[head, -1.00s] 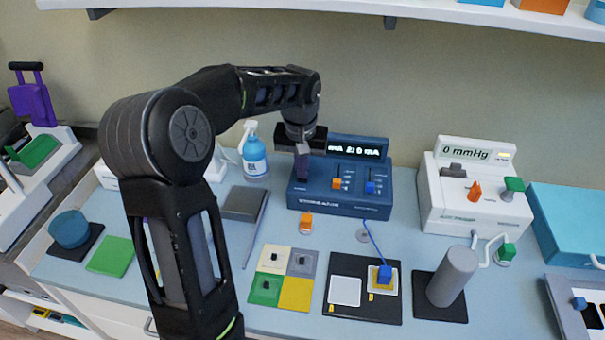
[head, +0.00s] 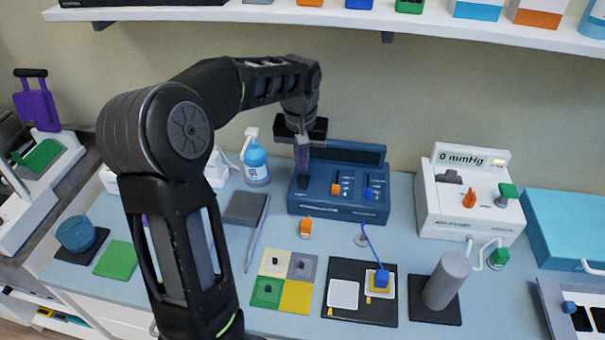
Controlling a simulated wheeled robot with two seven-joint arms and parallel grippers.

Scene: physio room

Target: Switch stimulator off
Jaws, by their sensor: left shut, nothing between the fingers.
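The stimulator (head: 340,205) is a dark blue box at the back middle of the counter. Its upper display (head: 347,153) is dark. An orange slider (head: 336,189) and a blue slider (head: 368,193) show on its front panel. My left gripper (head: 302,178) is shut and empty, pointing down at the left end of the stimulator's panel. Its fingertips are at or just above a dark control there, which they partly hide; I cannot tell whether they touch. My right gripper is not in view.
A white pressure unit (head: 465,215) reading "0 mmHg" stands to the right. A blue spray bottle (head: 256,165) stands left of the stimulator. Coloured square pads (head: 296,296), a black tray (head: 343,312) and a grey cylinder (head: 447,279) lie in front. A shelf (head: 400,26) hangs above.

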